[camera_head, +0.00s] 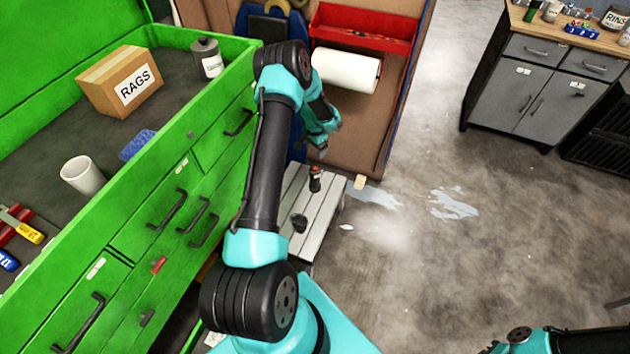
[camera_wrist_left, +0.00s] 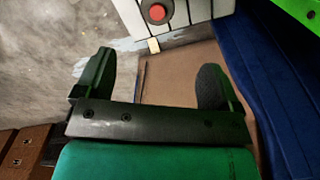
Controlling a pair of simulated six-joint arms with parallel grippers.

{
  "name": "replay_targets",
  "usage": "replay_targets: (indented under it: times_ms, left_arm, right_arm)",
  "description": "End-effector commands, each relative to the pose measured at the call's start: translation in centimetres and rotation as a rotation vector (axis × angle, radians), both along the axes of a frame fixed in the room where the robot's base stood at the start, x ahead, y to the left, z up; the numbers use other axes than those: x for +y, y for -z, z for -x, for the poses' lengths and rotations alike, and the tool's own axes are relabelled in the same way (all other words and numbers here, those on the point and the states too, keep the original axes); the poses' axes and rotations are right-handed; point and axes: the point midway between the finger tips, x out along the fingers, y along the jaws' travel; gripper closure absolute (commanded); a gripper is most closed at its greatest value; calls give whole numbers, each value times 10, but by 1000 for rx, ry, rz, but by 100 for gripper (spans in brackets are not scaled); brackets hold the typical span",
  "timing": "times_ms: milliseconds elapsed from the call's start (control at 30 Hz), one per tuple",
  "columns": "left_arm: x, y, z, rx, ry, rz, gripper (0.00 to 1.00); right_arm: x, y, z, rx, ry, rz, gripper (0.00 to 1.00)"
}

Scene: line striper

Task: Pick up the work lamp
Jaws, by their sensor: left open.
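A small dark upright object with a red top (camera_head: 314,178) stands on a pale slatted bench (camera_head: 325,205) below my left gripper; it may be the work lamp, but I cannot tell for sure. Its red top (camera_wrist_left: 157,13) shows at the top edge of the left wrist view. My left gripper (camera_head: 322,146) is partly hidden by its own wrist in the head view. In the left wrist view its two dark fingers (camera_wrist_left: 153,75) are wide apart with nothing between them. My right gripper is out of view; only part of that arm shows at the bottom right.
A green tool cabinet (camera_head: 150,250) stands at the left, with a RAGS box (camera_head: 120,82), white cup (camera_head: 82,175) and grey can (camera_head: 207,58) on top. A brown panel holds a paper roll (camera_head: 346,70) and red tray (camera_head: 365,28). Concrete floor (camera_head: 480,230) is open to the right.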

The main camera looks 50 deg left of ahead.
Motion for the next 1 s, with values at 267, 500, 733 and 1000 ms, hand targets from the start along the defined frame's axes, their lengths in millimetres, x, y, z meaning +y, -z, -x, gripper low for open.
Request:
replay_targets:
  times_ms: [267,500,733,1000]
  left_arm:
    - [0,48,1,1,-2,2,12]
    - [-1,88,1,1,-1,2,12]
    - [1,107,0,0,-1,0,12]
    - [0,107,0,0,-1,0,12]
  right_arm:
    - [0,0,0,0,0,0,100]
    - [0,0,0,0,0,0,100]
    - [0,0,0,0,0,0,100]
    - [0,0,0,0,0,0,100]
